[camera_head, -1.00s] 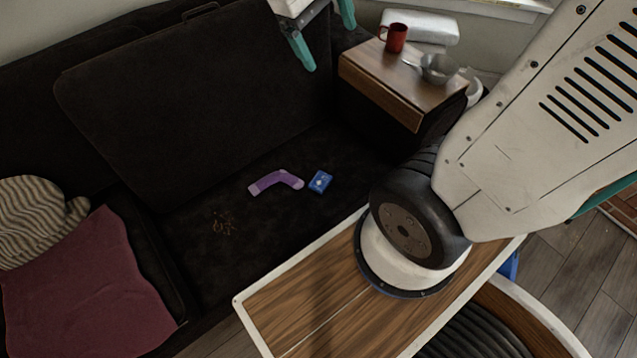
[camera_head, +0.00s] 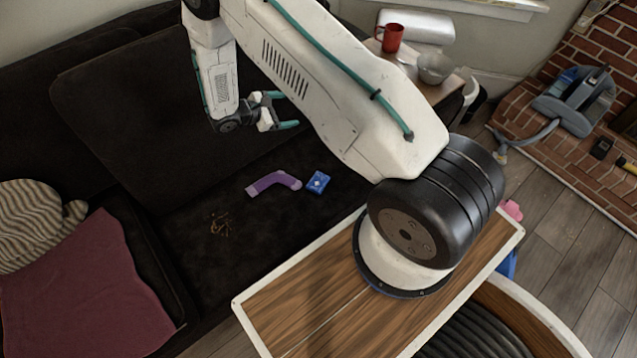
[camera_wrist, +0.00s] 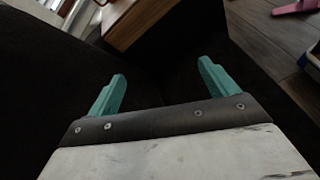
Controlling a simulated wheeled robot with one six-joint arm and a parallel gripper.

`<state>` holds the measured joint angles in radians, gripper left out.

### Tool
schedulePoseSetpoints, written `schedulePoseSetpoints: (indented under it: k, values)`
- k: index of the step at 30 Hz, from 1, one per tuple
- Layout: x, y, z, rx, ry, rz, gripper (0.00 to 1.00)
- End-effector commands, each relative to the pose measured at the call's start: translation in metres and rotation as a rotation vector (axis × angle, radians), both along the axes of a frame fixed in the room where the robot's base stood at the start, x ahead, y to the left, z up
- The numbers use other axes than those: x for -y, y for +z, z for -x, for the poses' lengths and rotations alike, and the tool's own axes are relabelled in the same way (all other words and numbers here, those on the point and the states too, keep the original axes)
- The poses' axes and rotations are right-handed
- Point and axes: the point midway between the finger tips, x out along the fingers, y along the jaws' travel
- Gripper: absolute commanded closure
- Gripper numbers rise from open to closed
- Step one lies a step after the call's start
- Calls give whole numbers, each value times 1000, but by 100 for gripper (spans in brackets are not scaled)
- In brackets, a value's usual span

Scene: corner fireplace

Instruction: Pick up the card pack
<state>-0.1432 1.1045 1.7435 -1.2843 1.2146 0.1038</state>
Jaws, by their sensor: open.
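The card pack (camera_head: 318,182) is a small blue box with a light mark on top. It lies on the dark sofa seat in the head view, just right of a purple sock. My gripper (camera_head: 291,110) is above the sofa, up and left of the pack in the head view, with its teal fingers apart and nothing between them. In the wrist view my gripper (camera_wrist: 160,92) shows both teal fingers spread and empty. The card pack is not visible in the wrist view.
The purple sock (camera_head: 273,182) lies close beside the pack. Brown crumbs (camera_head: 220,225) are on the seat to the left. A red mug (camera_head: 391,38) and grey bowl (camera_head: 435,68) stand on the side table.

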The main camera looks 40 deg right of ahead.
Motion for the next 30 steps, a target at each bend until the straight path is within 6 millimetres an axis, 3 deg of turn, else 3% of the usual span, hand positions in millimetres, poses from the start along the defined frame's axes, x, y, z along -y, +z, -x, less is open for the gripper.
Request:
schedulePoseSetpoints:
  k: [1,5,9,12,15,18,21,30]
  values:
    - [0,-36,3,-42,46,17,15]
    - [-2,-117,12,-129,175,55,15]
    - [-4,-204,36,-219,316,83,15]
    - [-5,-258,59,-275,405,93,15]
    - [-6,-300,82,-320,478,97,15]
    - [-7,-328,98,-351,530,99,15]
    - [-6,-343,108,-367,558,98,15]
    - [18,-360,104,-373,566,98,15]
